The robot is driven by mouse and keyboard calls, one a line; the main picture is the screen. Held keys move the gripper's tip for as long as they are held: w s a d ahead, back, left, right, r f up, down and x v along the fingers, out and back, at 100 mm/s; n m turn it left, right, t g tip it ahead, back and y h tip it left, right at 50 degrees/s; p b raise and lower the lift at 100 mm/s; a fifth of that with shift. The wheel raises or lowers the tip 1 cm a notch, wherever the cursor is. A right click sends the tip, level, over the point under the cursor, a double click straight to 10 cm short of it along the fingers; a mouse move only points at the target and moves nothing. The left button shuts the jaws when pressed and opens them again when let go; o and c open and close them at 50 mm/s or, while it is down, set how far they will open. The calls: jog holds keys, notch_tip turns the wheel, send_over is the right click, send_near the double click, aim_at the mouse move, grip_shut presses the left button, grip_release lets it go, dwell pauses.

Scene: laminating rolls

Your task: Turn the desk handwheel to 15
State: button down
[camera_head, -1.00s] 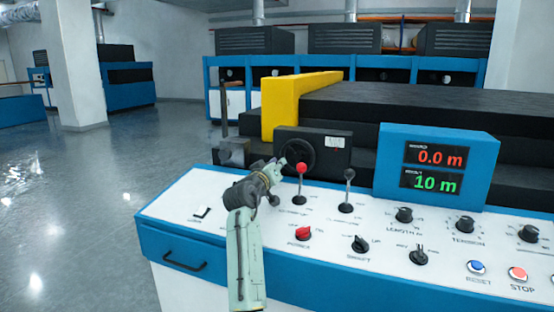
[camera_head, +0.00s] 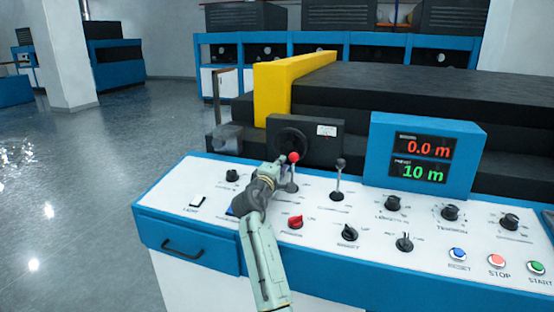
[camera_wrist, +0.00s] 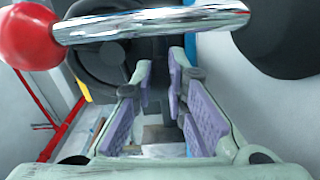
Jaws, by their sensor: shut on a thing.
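The black handwheel (camera_head: 292,144) is on the front of a dark box behind the desk panel. My gripper (camera_head: 282,161) is at its lower left edge, with the fingers shut on what looks like the wheel's dark handle. In the wrist view the wheel (camera_wrist: 82,72) is at upper left, partly hidden by a chrome lever, and my gripper (camera_wrist: 159,82) has a dark part between its fingers. The exact grip is hard to see. The display (camera_head: 422,159) reads 0.0 m in red and 10 m in green.
The red-knobbed lever (camera_head: 293,158) stands right beside my gripper and crosses close in front of the wrist camera. A black-knobbed lever (camera_head: 339,178) is to its right. Knobs and buttons cover the white panel (camera_head: 375,240). A yellow guard (camera_head: 284,82) rises behind the wheel.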

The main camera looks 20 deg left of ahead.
jog(key=shift+d+f+n, duration=0.1)
jog(key=shift+d+n, duration=0.3)
jog(key=shift+n, duration=0.45)
jog(key=shift+d+f+n, duration=0.1)
jog(key=shift+d+n, duration=0.25)
jog(key=shift+n, duration=0.5)
jog(key=c, duration=1.6)
grip_release()
jog(key=shift+s, duration=0.1)
jog(key=shift+s+a+r, duration=0.1)
jog(key=shift+s, duration=3.9)
jog(key=shift+a, duration=0.1)
